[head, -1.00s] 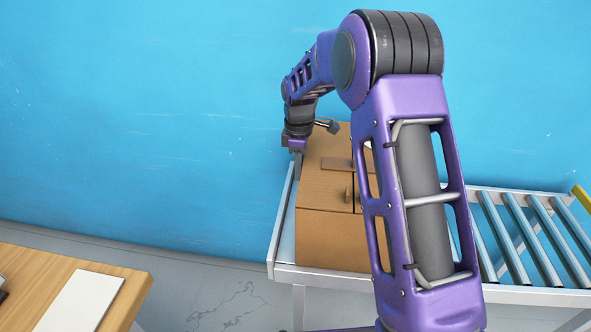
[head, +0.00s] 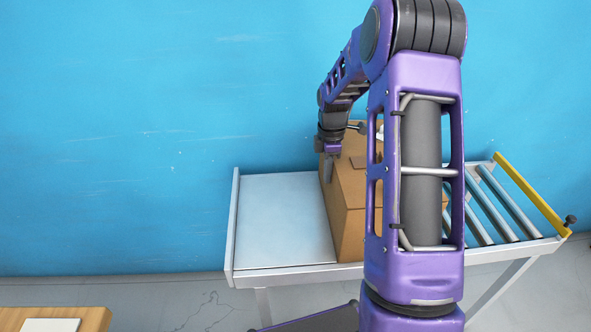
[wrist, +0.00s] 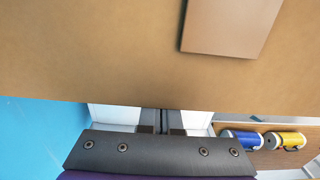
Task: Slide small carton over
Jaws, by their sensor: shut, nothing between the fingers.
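A brown cardboard carton (head: 346,213) stands on the conveyor table, right of its bare metal plate. My arm hides its right part. In the wrist view the carton (wrist: 90,50) fills the upper half, with a lighter brown patch at upper right. My gripper (head: 330,178) is at the carton's left side, pointing down, with its fingers shut and nothing between them. In the wrist view the fingers (wrist: 160,121) are close together beside the carton's edge. Whether they touch it is hard to tell.
The bare metal plate (head: 280,225) left of the carton is clear. Metal rollers (head: 500,205) lie to the right, ending at a yellow bar (head: 530,195). A wooden table (head: 92,318) is at lower left. Blue (wrist: 242,139) and yellow (wrist: 285,140) rolls show in the wrist view.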

